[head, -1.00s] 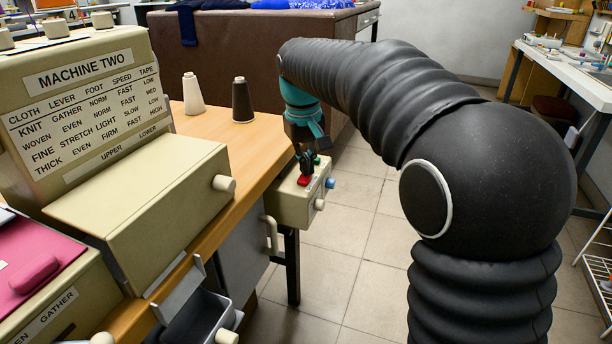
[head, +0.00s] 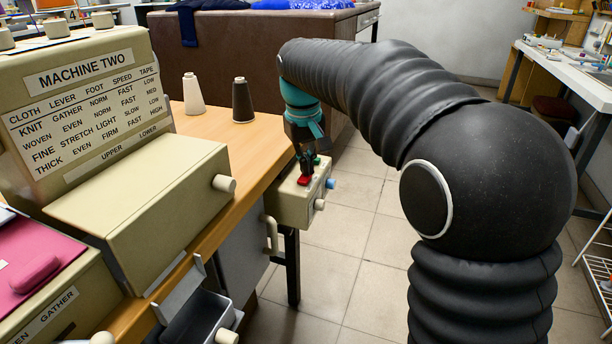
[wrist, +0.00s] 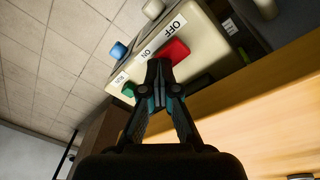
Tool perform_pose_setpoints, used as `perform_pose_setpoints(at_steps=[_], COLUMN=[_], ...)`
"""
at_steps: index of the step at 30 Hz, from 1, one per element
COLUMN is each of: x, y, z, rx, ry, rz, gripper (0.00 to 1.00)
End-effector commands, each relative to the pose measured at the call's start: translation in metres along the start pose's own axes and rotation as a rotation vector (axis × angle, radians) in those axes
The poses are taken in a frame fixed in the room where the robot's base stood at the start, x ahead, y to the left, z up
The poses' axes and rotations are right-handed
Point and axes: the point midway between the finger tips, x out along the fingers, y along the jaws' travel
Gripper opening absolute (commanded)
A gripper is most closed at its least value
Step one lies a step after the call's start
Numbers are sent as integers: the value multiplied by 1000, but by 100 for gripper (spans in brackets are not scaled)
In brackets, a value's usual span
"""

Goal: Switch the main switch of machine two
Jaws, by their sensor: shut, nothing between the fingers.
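The beige switch box (head: 292,203) is mounted at the end of the wooden table of the machine labelled MACHINE TWO (head: 90,70). On its top is a red part (head: 304,181), also in the wrist view (wrist: 174,51), beside the OFF label (wrist: 172,28). The ON label (wrist: 147,56) and a green part (wrist: 128,89) near a third label lie farther left in the wrist view. My gripper (wrist: 163,72) is shut and empty, its tips right over the box top between the red and green parts. Contact cannot be told, and the tips hide part of the switch.
A blue knob (head: 330,183) and a pale knob (head: 320,204) stick out of the box's side. Two thread cones, white (head: 193,94) and dark (head: 242,101), stand on the wooden table (head: 262,140). Tiled floor (head: 335,280) is open right of the box.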

Motion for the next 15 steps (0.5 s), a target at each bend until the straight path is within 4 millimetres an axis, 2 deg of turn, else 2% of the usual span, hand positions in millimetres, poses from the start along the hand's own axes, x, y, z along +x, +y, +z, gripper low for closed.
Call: perform_pose_setpoints(at_steps=[1, 4, 15], x=[5, -1, -36], y=[0, 0, -1], z=[2, 2, 0], rx=[0, 0, -2], ry=[-15, -15, -7], rz=[-1, -1, 0], gripper=[0, 0, 0])
